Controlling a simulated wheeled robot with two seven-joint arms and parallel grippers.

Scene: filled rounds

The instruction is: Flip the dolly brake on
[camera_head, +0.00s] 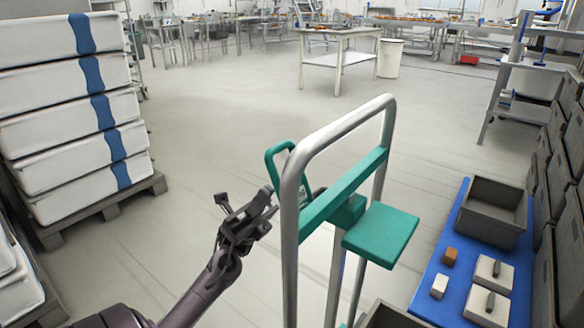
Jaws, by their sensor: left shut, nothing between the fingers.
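The dolly's silver hooped handle frame (290,230) stands upright in front of me, with a teal crossbar (345,190) across it. A teal flat plate (381,234) sits on its right side. A small teal loop (270,163), possibly the brake lever, sticks out left of the near post; its lower part is hidden behind the post and my gripper. My left gripper (264,203) is shut and empty, just left of the near post and below the loop. I cannot tell whether it touches either. My right gripper is not in view.
Strapped white stacks (70,120) stand on a pallet (105,205) at left. A blue surface (425,290) at right holds a grey bin (490,215) and small blocks. Grey crates (570,140) line the right edge. Open floor lies beyond, before a white table (338,35).

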